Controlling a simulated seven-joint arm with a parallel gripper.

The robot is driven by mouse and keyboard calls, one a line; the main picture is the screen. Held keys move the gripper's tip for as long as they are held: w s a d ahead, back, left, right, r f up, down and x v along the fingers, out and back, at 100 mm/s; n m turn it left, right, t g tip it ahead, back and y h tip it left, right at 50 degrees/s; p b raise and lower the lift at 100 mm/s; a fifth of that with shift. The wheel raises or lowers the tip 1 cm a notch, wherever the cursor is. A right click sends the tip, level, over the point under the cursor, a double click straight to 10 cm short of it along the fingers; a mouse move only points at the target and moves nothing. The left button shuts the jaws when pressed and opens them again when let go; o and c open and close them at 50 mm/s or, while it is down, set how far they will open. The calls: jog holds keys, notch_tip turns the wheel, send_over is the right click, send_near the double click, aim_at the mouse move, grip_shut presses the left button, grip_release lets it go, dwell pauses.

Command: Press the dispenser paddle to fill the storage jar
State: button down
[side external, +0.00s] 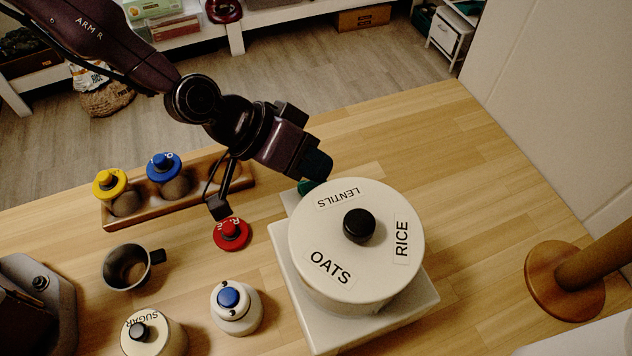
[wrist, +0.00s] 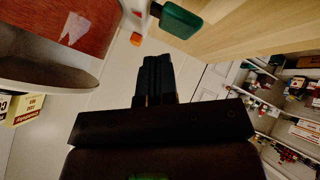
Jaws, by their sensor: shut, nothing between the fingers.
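The dispenser (side external: 330,240) is a round cream drum with a black knob and labels LENTILS, RICE and OATS, standing on a pale base. Its green paddle (side external: 305,187) shows at the drum's far edge, partly hidden, and also in the wrist view (wrist: 180,20). My gripper (side external: 318,166) is shut and empty, just beyond the paddle. In the wrist view its fingers (wrist: 157,75) are below the paddle with a visible gap. Any jar under the dispenser is hidden from the side. Jars with a yellow lid (side external: 110,183) and a blue lid (side external: 164,166) stand on a wooden tray.
A red lid (side external: 232,234) lies on the table left of the dispenser. A dark mug (side external: 127,267), a sugar jar (side external: 152,336) and a white jar with a blue knob (side external: 236,307) stand nearby. A wooden stand (side external: 565,281) is at right. The table between it and the dispenser is clear.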

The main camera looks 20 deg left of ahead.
aim_at(312, 187)
jog(key=shift+r, duration=2.25)
jog(key=shift+s+f, duration=0.15)
jog(key=shift+s, duration=0.05)
jog(key=s+a+r+m+g+y, duration=0.1)
jog(key=s+a+g+y, duration=0.15)
jog(key=a, duration=0.45)
jog(key=s+a+r+g+y, duration=0.1)
jog(key=s+a+y, duration=0.1)
jog(key=s+a, duration=0.35)
jog(key=s+a+r+n+t+y, duration=0.2)
jog(key=s+a+r, duration=0.3)
jog(key=a+r, duration=0.3)
jog(key=s+a+r+n+t+y, duration=0.1)
jog(key=s+a+r+n+t, duration=0.1)
jog(key=a+r, duration=0.6)
jog(key=s+a+t, duration=0.1)
jog(key=s+a, duration=0.1)
jog(key=a, duration=0.3)
jog(key=shift+s+a+n+y, duration=0.3)
jog(key=shift+s+a+y, duration=0.05)
jog(key=shift+s, duration=0.05)
